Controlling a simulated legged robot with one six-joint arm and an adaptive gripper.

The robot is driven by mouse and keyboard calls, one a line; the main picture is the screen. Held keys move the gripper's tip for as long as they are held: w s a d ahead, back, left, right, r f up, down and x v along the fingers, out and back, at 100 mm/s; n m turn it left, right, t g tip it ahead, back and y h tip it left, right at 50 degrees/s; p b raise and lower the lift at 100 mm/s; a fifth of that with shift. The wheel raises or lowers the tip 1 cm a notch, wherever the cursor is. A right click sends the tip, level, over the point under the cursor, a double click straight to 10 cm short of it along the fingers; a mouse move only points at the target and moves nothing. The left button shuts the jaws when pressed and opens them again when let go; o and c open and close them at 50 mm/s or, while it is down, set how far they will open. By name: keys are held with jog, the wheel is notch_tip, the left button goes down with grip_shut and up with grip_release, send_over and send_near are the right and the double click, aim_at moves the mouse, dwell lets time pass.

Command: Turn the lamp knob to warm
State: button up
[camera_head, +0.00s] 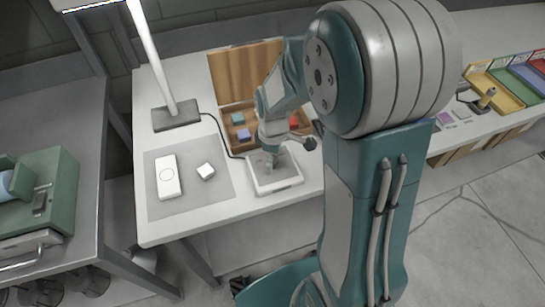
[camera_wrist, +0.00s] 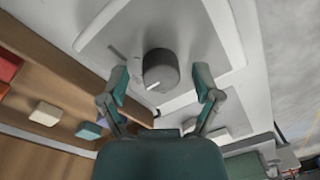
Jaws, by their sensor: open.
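The lamp knob (camera_wrist: 160,68) is a dark grey round dial with a short white pointer mark. It stands on a pale control panel (camera_wrist: 215,52), which shows in the head view (camera_head: 287,184) near the table's front edge. My gripper (camera_wrist: 160,88) is open, with one finger to each side of the knob and a gap to it on both sides. In the head view my gripper (camera_head: 271,148) points down over the panel, and the knob is mostly hidden there. The lamp (camera_head: 175,115) has a grey base, a white post and a head at the top left. Panel markings are too blurred to read.
An open wooden box (camera_head: 240,70) with coloured blocks stands just behind the panel. A grey mat (camera_head: 215,205) with a white device (camera_head: 168,176) and a small white block (camera_head: 205,171) lies to the left. A black cable runs from the lamp base towards the panel.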

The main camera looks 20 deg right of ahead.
grip_shut()
jog(key=shift+m, duration=0.3)
jog(key=m, duration=0.4)
jog(key=shift+m, duration=0.3)
jog(key=m, duration=0.5)
jog(key=shift+s+m+t, duration=0.1)
jog(key=shift+m+t, duration=0.2)
dwell(0.4)
